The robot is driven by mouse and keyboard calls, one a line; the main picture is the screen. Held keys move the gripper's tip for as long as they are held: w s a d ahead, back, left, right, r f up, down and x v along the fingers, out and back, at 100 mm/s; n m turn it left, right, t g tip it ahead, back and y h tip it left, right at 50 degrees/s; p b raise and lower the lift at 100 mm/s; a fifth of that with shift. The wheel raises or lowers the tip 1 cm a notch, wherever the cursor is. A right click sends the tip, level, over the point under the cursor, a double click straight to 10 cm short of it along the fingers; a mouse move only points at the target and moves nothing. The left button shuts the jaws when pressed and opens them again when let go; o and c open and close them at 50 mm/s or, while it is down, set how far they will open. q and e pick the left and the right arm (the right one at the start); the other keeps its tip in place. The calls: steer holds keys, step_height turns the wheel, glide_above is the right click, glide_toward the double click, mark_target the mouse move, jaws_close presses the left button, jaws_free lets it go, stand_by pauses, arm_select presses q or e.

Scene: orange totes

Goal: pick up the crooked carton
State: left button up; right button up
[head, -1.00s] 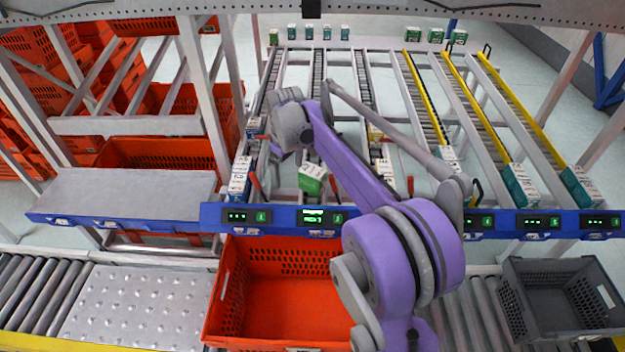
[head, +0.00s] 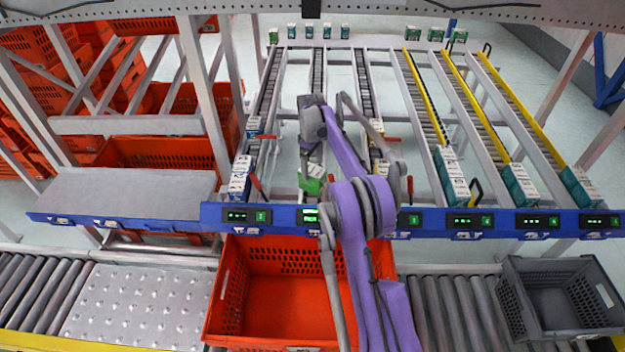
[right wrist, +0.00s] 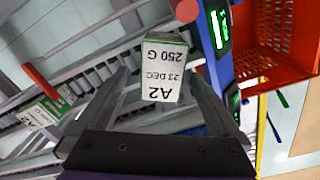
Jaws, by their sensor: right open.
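The crooked carton, green and white, sits askew (head: 312,185) at the front end of a roller lane, just behind the blue rail. In the right wrist view the carton (right wrist: 163,60) shows its white end with the print "A2", "23 DEC" and "250 G". My right gripper (head: 311,154) is above and behind the carton in the head view. In the right wrist view my right gripper (right wrist: 158,88) is open, with one finger on each side of the carton. I cannot tell whether the fingers touch it. My left gripper is not in view.
The blue rail (head: 465,224) with green displays runs along the lane ends. Other cartons (head: 240,178) stand in the neighbouring lane at left. An orange tote (head: 285,310) stands in front of the rail, partly behind my arm. A grey crate (head: 515,310) is at right.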

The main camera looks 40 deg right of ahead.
step_height(320, 180, down, 5)
steer(key=shift+r, duration=0.1)
jaws_close()
stand_by(0.6)
